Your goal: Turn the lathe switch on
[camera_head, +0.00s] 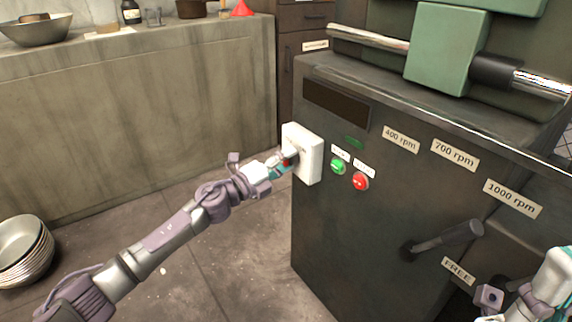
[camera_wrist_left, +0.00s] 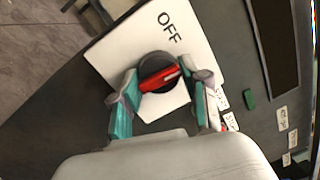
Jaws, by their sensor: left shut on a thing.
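The lathe (camera_head: 360,230) is a dark grey cabinet with green parts on top. Its white switch box (camera_head: 311,160) is on the left side of the front; it also shows in the left wrist view (camera_wrist_left: 200,45) with the word OFF. On it is a round black knob with a red handle (camera_wrist_left: 162,82). My left gripper (camera_head: 284,163) is at the box, and its teal fingertips close around the knob's handle from both sides. In the head view the gripper partly hides the knob. My right gripper (camera_head: 553,278) is only partly in view at the lower right edge; its fingers cannot be made out clearly.
A green button (camera_head: 338,166) and a red button (camera_head: 360,181) are right of the switch box. A lever (camera_head: 445,240) points between speed labels and FREE. Stacked bowls (camera_head: 25,250) are at far left. A counter (camera_head: 130,110) stands behind; the floor between is clear.

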